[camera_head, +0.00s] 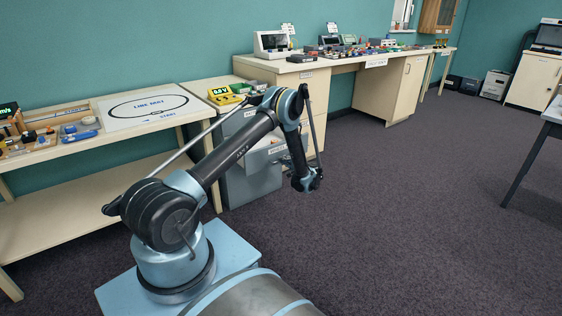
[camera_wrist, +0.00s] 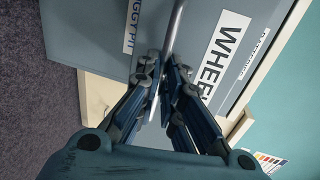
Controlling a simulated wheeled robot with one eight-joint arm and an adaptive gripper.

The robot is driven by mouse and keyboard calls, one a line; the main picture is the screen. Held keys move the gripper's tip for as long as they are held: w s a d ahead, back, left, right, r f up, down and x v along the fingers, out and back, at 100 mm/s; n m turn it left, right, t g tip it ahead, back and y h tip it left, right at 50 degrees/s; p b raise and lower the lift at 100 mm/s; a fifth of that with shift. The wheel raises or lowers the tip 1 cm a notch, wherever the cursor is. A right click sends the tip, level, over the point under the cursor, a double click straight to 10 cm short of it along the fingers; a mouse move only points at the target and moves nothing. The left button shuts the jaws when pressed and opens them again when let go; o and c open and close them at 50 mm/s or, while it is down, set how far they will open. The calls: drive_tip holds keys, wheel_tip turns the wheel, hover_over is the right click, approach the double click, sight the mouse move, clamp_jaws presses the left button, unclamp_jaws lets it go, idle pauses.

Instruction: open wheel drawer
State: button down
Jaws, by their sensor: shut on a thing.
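The wheel drawer is in a grey cabinet (camera_head: 252,187) below the table. Its grey front (camera_wrist: 203,20), with a white label reading "WHEE…" (camera_wrist: 228,45), fills the upper part of the wrist view. A thin metal bar handle (camera_wrist: 177,22) runs along this front and down between my fingers. My gripper (camera_wrist: 165,84) is shut on the handle; its fingers hide the part held. I cannot tell how far the drawer stands out.
A second label ending in "GGY PIT" (camera_wrist: 130,28) is on the neighbouring grey front. A table with a line-test sheet (camera_head: 148,107) stands at left, and a long bench (camera_head: 350,62) with devices runs right. Dark carpet (camera_head: 400,220) is clear at right; a table leg (camera_head: 525,168) stands beyond.

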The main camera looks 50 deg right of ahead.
drive_tip(key=shift+f, duration=0.1)
drive_tip(key=c, duration=1.8)
unclamp_jaws()
drive_tip(key=shift+o, duration=0.2)
drive_tip(key=shift+s, duration=0.1)
drive_tip(key=v, duration=1.2)
drive_tip(key=shift+a, duration=0.1)
